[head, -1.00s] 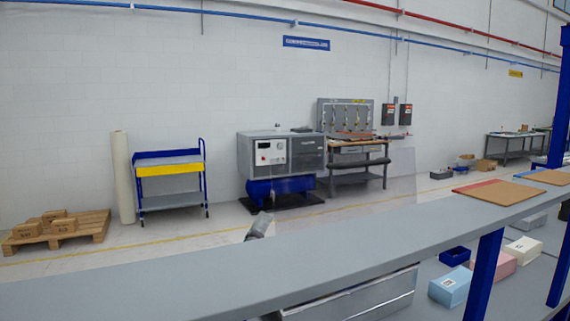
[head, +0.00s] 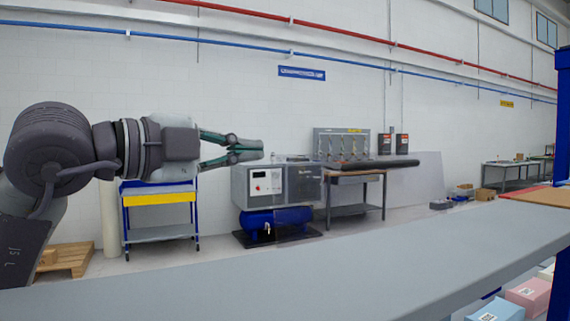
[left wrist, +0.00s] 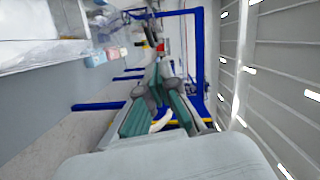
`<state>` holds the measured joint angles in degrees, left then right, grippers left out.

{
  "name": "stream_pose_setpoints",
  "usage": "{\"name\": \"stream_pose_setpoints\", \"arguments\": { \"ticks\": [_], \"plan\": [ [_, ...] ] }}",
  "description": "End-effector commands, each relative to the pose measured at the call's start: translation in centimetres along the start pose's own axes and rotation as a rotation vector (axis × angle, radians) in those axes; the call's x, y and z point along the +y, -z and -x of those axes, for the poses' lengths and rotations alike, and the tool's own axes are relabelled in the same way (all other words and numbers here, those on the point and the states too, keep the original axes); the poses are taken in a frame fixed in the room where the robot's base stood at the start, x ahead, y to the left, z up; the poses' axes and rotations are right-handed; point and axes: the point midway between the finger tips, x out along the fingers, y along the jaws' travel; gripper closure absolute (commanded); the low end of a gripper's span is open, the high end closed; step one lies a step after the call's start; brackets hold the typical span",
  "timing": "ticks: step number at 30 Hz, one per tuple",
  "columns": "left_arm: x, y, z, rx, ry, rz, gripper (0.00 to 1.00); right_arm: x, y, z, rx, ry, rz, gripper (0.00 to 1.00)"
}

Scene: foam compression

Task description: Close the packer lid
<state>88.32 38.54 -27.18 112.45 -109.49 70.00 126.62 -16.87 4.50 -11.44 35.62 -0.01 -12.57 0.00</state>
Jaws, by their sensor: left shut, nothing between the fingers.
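My left gripper (head: 257,150) reaches in from the left in the head view, high and level. Its fingers are shut with nothing between them. In the left wrist view the green-and-grey fingers (left wrist: 160,85) also show. The packer itself is not clearly in view. My right gripper is not in view.
A long grey shelf edge (head: 300,265) crosses the front. A blue post (head: 562,120) stands at the right, near pink (head: 530,295) and light-blue (head: 495,311) boxes. A machine (head: 275,185) and a blue cart (head: 160,215) stand by the wall.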

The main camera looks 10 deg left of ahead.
Motion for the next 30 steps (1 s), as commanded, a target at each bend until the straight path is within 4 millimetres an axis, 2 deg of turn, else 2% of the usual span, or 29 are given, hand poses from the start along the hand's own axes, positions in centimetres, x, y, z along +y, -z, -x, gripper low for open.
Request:
{"name": "stream_pose_setpoints", "arguments": {
  "ticks": [5, 15, 17, 18, 21, 30],
  "plan": [
    [-0.2, 0.1, -2.1, 0.001, -0.006, 0.006, 1.0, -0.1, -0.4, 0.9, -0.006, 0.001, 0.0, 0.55],
    [-0.3, 0.1, -9.3, 0.002, -0.007, 0.005, 1.0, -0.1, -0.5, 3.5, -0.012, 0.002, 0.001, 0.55],
    [-0.2, -0.2, -10.3, -0.002, -0.006, 0.005, 1.0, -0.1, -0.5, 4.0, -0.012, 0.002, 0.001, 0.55],
    [-0.2, -1.2, -10.2, -0.005, -0.007, 0.006, 1.0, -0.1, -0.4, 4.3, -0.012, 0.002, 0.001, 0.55],
    [-0.1, -2.5, -10.5, -0.003, -0.005, 0.006, 1.0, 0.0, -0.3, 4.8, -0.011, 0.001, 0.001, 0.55],
    [0.1, -4.0, -10.9, 0.0, -0.005, 0.003, 1.0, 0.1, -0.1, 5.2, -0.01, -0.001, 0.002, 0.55]
  ]
}}
